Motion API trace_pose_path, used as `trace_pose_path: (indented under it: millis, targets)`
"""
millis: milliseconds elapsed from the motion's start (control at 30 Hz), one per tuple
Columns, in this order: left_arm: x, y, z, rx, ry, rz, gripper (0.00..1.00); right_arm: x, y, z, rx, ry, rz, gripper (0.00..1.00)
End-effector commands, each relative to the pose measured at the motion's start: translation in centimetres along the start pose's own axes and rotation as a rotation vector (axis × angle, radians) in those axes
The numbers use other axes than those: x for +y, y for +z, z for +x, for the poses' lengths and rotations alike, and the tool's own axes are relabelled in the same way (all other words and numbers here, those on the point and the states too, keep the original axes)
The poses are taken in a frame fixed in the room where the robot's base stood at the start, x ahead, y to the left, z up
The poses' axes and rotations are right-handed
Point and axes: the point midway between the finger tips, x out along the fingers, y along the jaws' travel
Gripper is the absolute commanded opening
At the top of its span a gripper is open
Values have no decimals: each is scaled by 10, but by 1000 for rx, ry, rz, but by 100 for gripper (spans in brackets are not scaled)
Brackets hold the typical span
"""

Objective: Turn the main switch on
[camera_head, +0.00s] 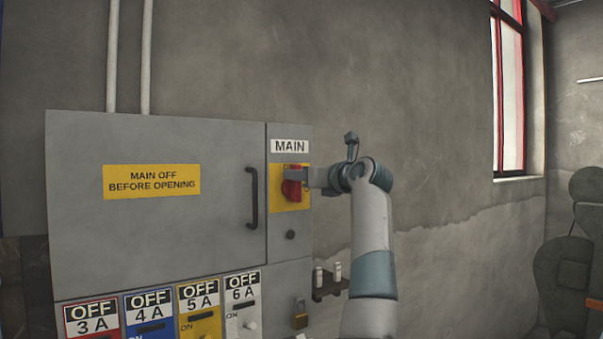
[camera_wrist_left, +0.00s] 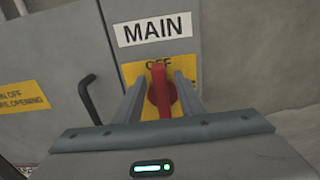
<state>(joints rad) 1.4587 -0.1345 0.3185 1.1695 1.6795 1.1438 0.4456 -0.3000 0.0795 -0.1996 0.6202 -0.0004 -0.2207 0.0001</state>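The main switch is a red rotary handle (camera_head: 291,187) on a yellow plate (camera_head: 302,201) below the MAIN label (camera_head: 290,146), on the narrow right panel of the grey cabinet. In the left wrist view the red handle (camera_wrist_left: 160,88) stands upright, its top at the partly covered word OFF. My left gripper (camera_head: 297,178) is at the switch. In the wrist view its two fingers (camera_wrist_left: 160,92) are either side of the handle, with yellow showing between handle and fingers, so it looks open. Contact lower down cannot be told. My right gripper is not in view.
The cabinet door (camera_head: 160,225) has a black handle (camera_head: 252,198) left of the switch. Several coloured OFF breaker panels (camera_head: 200,310) and a brass padlock (camera_head: 300,318) are below. A small bracket (camera_head: 328,284) juts from the wall. Bare wall lies to the right.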

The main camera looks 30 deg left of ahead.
Motion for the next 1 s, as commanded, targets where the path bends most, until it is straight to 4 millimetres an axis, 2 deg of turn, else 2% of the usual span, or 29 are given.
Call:
trace_pose_path:
  millis: [167,233,333,733,1000]
  targets:
    - [0,0,0,0,0,0,36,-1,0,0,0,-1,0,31]
    - [0,0,0,0,0,0,24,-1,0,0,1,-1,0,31]
    - [0,0,0,0,0,0,0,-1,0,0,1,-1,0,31]
    - [-1,0,0,-1,0,30,0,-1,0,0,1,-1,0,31]
    - [-6,0,0,0,0,150,0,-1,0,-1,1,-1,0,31]
